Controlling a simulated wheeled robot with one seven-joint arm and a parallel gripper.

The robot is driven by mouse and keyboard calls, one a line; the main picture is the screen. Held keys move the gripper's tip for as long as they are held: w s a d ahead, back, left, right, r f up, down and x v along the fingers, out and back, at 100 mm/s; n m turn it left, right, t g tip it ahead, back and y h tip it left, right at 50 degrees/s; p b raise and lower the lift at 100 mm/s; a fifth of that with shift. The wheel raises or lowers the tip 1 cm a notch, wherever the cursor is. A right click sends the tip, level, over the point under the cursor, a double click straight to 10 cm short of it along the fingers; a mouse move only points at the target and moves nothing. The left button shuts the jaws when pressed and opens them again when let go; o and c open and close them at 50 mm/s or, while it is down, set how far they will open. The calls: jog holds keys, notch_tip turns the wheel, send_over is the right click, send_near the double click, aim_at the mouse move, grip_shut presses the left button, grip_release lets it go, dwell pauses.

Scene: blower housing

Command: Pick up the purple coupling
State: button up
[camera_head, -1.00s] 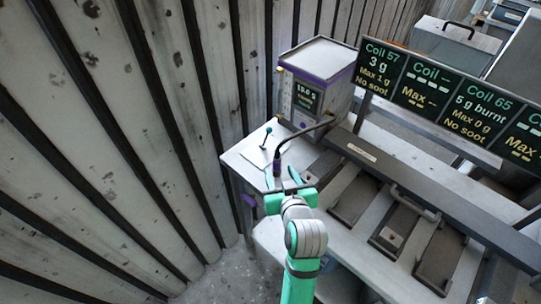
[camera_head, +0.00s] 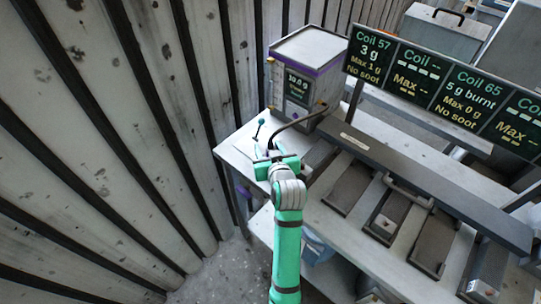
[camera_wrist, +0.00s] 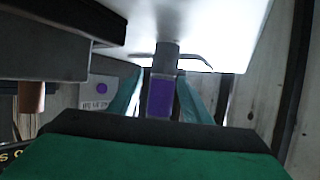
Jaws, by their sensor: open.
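The purple coupling (camera_wrist: 160,97) shows in the wrist view as a purple band below a grey collar. It stands between the two teal fingers of my gripper (camera_wrist: 158,92), which is open around it. I cannot tell whether either finger touches it. In the head view my gripper (camera_head: 273,155) is over the left end of the light bench, at the end of a dark curved hose (camera_head: 297,123). The coupling is hidden there behind my gripper.
A grey box with a purple edge and a small display (camera_head: 298,88) stands behind the hose. Dark trays (camera_head: 348,188) and a sign row (camera_head: 445,85) lie right. A ribbed wall (camera_head: 130,150) is left.

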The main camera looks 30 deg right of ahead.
jog(key=shift+w, duration=0.1)
jog(key=shift+c, duration=0.2)
grip_shut()
jog(key=shift+r, duration=0.15)
